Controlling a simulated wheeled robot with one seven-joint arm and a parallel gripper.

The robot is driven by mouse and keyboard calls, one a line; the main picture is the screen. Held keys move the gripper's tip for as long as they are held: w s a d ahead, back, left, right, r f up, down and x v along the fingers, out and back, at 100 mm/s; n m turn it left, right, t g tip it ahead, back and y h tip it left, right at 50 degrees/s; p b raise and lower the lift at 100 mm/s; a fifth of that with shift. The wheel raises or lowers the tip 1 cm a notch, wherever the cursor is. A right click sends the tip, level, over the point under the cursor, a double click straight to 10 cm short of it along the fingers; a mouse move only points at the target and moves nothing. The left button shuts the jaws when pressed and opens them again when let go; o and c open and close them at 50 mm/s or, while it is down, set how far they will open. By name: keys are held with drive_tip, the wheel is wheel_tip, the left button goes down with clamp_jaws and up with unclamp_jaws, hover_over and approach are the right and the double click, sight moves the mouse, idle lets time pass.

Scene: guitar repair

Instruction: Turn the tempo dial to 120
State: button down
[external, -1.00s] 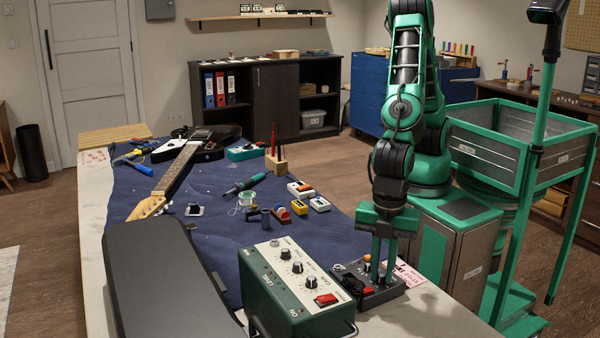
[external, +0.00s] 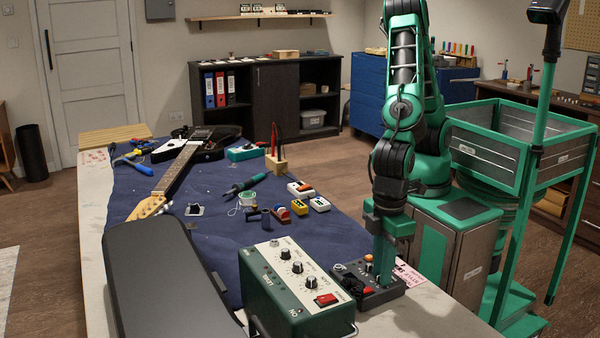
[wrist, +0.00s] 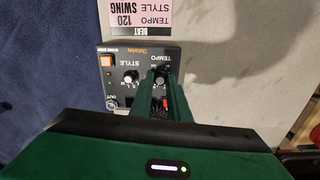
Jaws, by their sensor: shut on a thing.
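The dark rhythm box (external: 375,297) sits near the table's front right edge. It also shows upside down in the wrist view (wrist: 110,60). My gripper (external: 385,281) points straight down over it, and its green fingers (wrist: 160,88) are shut around the tempo dial (wrist: 160,80), below the word TEMPO. The fingers hide most of the dial, and I cannot read its setting. The style dial (wrist: 130,76) is beside it. A pink note (wrist: 136,16) reads tempo 120, style swing.
A green amplifier (external: 295,285) with knobs and a red switch stands close left of the box. A black case (external: 160,280) lies further left. A guitar (external: 185,160), small pedals (external: 300,188) and tools lie on the blue cloth. An orange button (wrist: 106,60) is on the box.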

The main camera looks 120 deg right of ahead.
drive_tip(key=shift+m, duration=0.6)
drive_tip(key=c, duration=1.7)
unclamp_jaws()
drive_tip(key=shift+o, duration=0.2)
wheel_tip(320, 180, up, 11)
drive_tip(key=shift+w+f, duration=0.1)
drive_tip(key=shift+f, duration=0.05)
